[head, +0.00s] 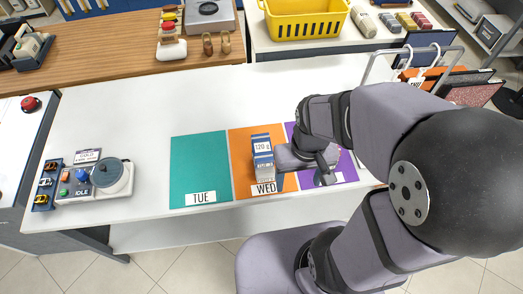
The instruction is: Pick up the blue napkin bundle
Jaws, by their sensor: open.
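On the orange mat (286,183) marked WED stands a small blue, white and grey block (263,158) with a "120 g" label. It is the only bluish bundle-like thing on the mats; I cannot tell for sure that it is the blue napkin bundle. My gripper (304,162) is open, low over the seam between the orange mat and the purple mat (345,165), just right of the block. The arm hides part of the purple mat and its label. I cannot tell whether a finger touches the block.
A teal mat (200,170) marked TUE lies empty to the left. A grey device (105,178) with a round top and coloured buttons stands at the left. A wire rack (408,62) with hangers stands at the right. The white table's back middle is clear. A yellow basket (305,22) stands behind.

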